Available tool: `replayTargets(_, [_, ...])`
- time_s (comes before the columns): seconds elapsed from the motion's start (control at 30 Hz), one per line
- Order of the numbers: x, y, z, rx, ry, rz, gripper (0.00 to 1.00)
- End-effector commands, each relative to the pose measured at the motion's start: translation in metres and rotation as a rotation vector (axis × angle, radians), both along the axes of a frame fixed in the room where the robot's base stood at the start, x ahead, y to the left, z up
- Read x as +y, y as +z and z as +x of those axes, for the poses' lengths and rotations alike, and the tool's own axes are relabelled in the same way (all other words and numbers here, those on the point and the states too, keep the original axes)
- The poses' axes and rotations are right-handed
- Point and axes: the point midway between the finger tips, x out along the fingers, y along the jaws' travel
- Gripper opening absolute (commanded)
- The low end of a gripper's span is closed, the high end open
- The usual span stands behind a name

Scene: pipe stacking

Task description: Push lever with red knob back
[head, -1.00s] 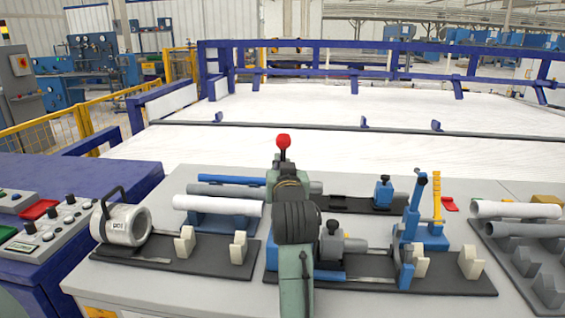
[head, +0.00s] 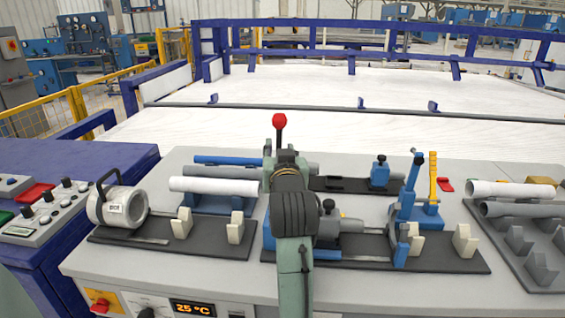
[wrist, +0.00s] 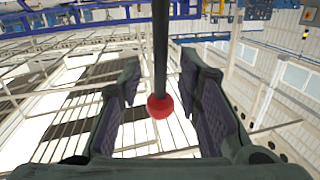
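The lever shows as a dark rod (wrist: 160,45) with a round red knob (head: 279,121). In the head view the knob stands above my gripper (head: 284,155), and the lower part of the lever is hidden behind my arm. In the wrist view the red knob (wrist: 160,106) and rod are between the two fingers of my gripper (wrist: 158,70). The fingers are apart, with a visible gap on each side of the knob. My gripper is open and holds nothing. I cannot tell the lever's exact tilt.
Blue clamps (head: 407,200) and a pipe rack (head: 520,240) stand to the right. A large white-topped area with blue rails (head: 380,55) lies behind.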

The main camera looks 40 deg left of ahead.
Motion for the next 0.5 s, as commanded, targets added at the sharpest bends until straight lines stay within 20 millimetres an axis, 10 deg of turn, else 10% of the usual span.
replayTargets(0.5, [-0.056, 0.004, -0.061, -0.001, -0.001, -0.001, 0.32])
